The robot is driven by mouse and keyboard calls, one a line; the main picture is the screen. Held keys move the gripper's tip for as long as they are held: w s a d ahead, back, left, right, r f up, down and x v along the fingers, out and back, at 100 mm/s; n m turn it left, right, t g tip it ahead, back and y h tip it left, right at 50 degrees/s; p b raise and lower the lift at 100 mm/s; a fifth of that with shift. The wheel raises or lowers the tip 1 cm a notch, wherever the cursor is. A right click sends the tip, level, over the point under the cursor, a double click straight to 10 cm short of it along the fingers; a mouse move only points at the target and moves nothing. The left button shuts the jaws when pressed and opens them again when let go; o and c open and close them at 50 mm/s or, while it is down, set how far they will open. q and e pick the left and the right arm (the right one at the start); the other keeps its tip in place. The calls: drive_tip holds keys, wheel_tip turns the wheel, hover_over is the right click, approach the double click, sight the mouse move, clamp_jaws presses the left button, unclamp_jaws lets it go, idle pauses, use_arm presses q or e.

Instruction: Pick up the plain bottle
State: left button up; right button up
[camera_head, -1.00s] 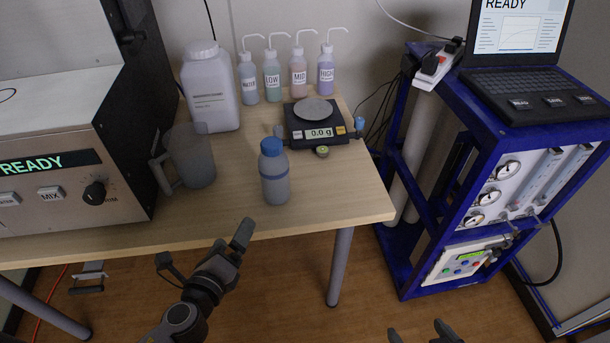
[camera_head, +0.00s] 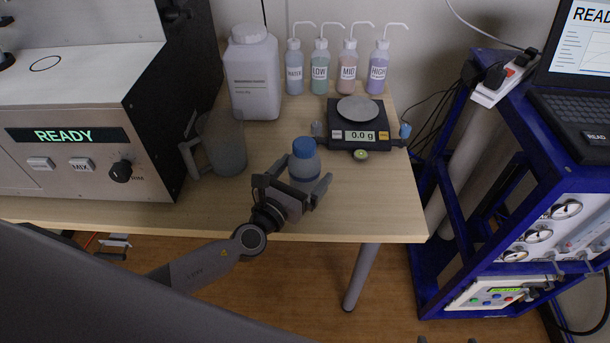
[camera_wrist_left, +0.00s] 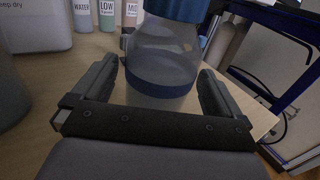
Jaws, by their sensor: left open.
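The plain bottle (camera_head: 304,162) has a blue cap, a translucent body and a blue band, and stands upright near the table's front edge. My left gripper (camera_head: 300,188) is open at the bottle, with one finger on either side of it. In the left wrist view the bottle (camera_wrist_left: 162,62) stands between the two open fingers (camera_wrist_left: 160,92), with a gap visible at each side. The gripper hides the bottle's lower part in the head view. My right gripper cannot be made out in the head view.
A grey jug (camera_head: 222,145) stands left of the bottle, near the mixer (camera_head: 80,150). A scale (camera_head: 358,125) reading 0.0 g is behind it to the right. A large white container (camera_head: 254,80) and several labelled wash bottles (camera_head: 320,72) stand at the back. The table's front right corner (camera_head: 390,215) is clear.

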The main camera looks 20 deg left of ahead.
use_arm(q)
drive_tip(key=shift+x, duration=1.45)
drive_tip(key=c, duration=1.1)
drive_tip(key=shift+r, duration=0.25)
drive_tip(key=shift+c, duration=0.2)
